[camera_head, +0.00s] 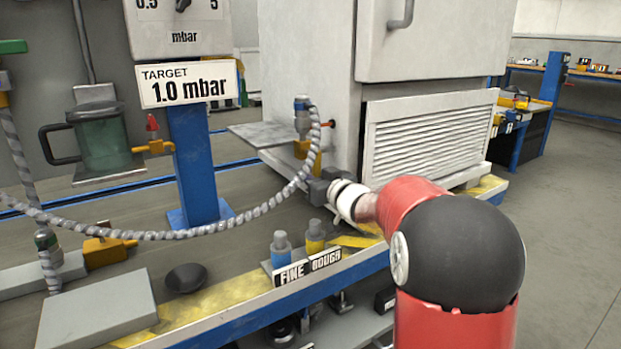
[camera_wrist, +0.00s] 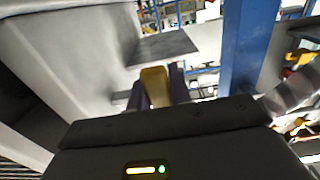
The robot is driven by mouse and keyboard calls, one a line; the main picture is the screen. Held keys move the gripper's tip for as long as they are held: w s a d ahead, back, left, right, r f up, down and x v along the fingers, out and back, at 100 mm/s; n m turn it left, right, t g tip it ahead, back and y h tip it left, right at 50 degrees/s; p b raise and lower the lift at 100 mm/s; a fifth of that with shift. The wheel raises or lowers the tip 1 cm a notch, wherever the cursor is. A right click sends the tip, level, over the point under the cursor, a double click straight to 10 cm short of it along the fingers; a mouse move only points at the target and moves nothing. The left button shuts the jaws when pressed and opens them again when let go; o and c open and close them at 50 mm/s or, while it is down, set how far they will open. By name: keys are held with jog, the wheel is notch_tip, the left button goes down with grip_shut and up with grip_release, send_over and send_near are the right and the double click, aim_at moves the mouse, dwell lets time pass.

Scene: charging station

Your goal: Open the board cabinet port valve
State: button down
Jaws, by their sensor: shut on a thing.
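The board cabinet (camera_head: 300,70) is the large pale grey box at the centre back. Its port valve (camera_head: 302,148) has a yellow body, with a blue-grey fitting above it where the ribbed hose (camera_head: 290,192) ends. A yellow lever (camera_head: 317,162) hangs down beside it, just above my gripper (camera_head: 317,180). In the wrist view the yellow lever (camera_wrist: 155,86) stands between the two dark fingers of my gripper (camera_wrist: 155,94), which is shut on it. The lever's lower end is hidden by the gripper in the head view.
A grey shelf (camera_head: 255,134) juts from the cabinet beside the valve. A blue post (camera_head: 193,160) carries the "TARGET 1.0 mbar" sign (camera_head: 190,83) on the left. FINE and ROUGH bottle-like fittings (camera_head: 282,248) stand at the bench's front edge. A black funnel-like cup (camera_head: 186,276) is farther left.

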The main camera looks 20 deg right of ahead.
dwell(0.4)
jog(key=c, duration=1.3)
grip_release()
jog(key=v, duration=0.8)
jog(key=shift+r+p, duration=0.1)
jog(key=shift+p, duration=0.2)
